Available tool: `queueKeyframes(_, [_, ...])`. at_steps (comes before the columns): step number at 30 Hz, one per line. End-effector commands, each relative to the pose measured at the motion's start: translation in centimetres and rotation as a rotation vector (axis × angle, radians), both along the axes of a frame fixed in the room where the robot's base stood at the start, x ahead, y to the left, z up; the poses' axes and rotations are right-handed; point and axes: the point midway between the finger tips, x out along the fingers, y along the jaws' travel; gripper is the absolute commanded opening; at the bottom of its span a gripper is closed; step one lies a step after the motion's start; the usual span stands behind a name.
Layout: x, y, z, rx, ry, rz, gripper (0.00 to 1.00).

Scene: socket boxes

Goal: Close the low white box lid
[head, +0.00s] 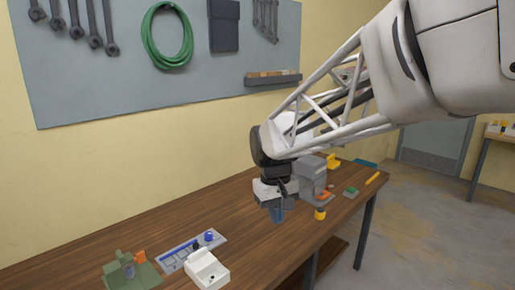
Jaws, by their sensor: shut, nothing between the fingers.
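The low white box (208,272) stands on the wooden bench near the bottom of the head view. A white part rises along its far side, and a small dark spot shows on its near face. The picture is too small to tell the exact angle of its lid. My gripper (277,215) hangs over the bench to the upper right of the box, pointing down, with bluish fingers together. It is shut, empty and well apart from the box.
A grey tray with blue parts (191,251) lies just behind the box. A green fixture with an orange part (130,271) stands to its left. A grey machine (313,175) and a yellow-topped piece (320,213) stand near my gripper. Bare wooden bench (247,246) lies between box and gripper.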

Motion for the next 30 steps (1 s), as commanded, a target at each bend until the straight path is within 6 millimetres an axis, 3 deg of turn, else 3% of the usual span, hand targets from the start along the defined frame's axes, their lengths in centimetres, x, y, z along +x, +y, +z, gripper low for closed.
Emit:
queueKeyframes(6, [-4.6,-4.0,0.8,0.02,-0.057,-0.077,0.0])
queueKeyframes(15, [-11.1,-8.4,0.8,0.043,-0.133,-0.18,0.0])
queueKeyframes(30, [-21.3,-13.2,-1.5,0.075,-0.257,-0.343,0.0])
